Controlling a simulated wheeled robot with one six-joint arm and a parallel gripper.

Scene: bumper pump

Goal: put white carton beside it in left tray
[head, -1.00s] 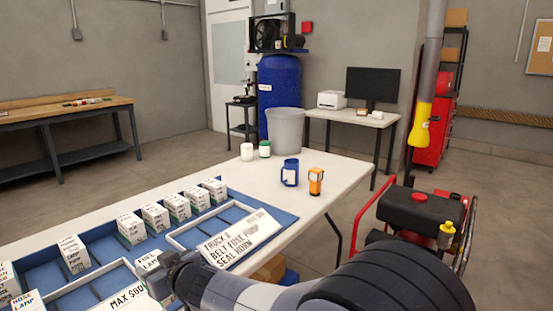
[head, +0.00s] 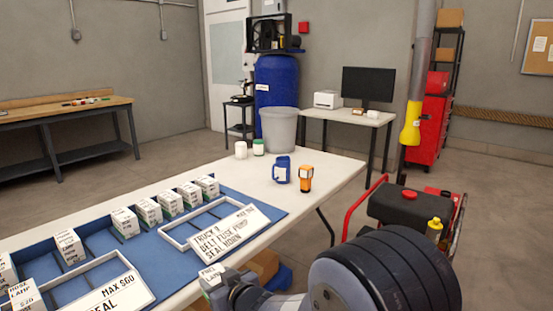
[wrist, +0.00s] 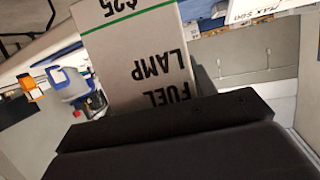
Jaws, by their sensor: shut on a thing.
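My gripper (head: 226,294) is shut on a white carton (head: 211,276) and holds it by the front edge of the table, right of the left tray. In the wrist view the carton (wrist: 140,50) reads FUEL LAMP, with a green line and $25, between the dark jaws (wrist: 165,125). The left tray (head: 62,277) is a white-framed compartment with a large sign reading MAX and SEAL. The bottom of the held carton is hidden.
Several white cartons (head: 148,211) stand in a row along the back of the blue organizer (head: 95,245). A blue container (head: 281,170) and an orange-black device (head: 306,178) stand on the bare right part of the table (head: 240,185). A red-framed machine (head: 400,205) stands right of it.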

